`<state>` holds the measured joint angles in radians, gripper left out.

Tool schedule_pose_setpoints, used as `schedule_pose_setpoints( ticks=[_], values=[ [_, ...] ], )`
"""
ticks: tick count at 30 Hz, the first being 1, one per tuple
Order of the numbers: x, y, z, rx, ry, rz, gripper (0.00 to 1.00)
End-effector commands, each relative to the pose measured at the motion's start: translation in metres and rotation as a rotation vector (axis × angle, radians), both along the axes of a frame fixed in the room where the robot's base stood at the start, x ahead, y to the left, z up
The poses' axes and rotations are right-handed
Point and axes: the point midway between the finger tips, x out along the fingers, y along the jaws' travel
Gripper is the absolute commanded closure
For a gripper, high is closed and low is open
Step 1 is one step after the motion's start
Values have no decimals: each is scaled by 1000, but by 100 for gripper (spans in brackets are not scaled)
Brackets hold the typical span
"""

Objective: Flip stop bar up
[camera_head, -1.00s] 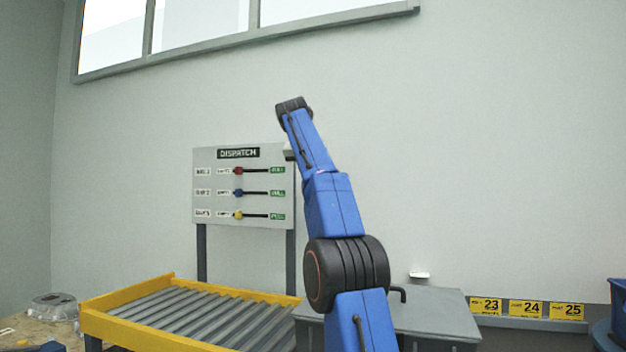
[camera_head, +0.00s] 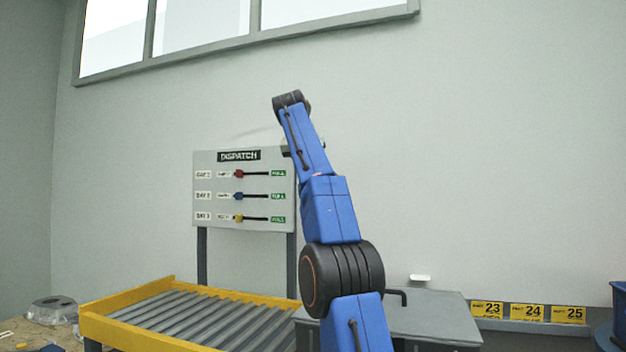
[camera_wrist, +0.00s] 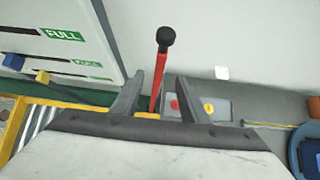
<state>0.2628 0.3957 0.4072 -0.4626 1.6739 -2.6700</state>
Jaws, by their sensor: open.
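A red bar with a round black knob (camera_wrist: 165,38) shows in the wrist view. It rises from near the yellow conveyor frame (camera_wrist: 62,104) and appears between the two fingers of my gripper (camera_wrist: 160,76). My gripper is open, with a clear gap on each side of the bar in the picture; I cannot tell how far beyond the fingertips the bar stands. In the head view the roller conveyor with its yellow frame (camera_head: 128,335) stands at the lower left. My arm hides the bar and the gripper there.
A grey dispatch board (camera_head: 220,222) with sliding knobs stands behind the conveyor; it fills the upper left of the wrist view (camera_wrist: 70,20). A grey cabinet (camera_head: 440,320) is at right, and a box with red and yellow buttons (camera_wrist: 222,104) lies beyond the right finger. A blue bin (camera_wrist: 312,155) is far right.

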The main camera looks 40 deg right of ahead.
Motion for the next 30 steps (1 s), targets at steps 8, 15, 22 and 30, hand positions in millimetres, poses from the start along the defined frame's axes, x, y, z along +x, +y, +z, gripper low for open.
schedule_pose_setpoints(
  ticks=[8, 15, 22, 30],
  values=[
    [-8, 10, 1, -1, -1, 1, 60],
    [-20, 27, 1, -1, -1, 3, 60],
    [-39, 53, 1, -1, -2, 2, 60],
    [-60, 83, 1, -2, -1, 3, 60]
  ],
)
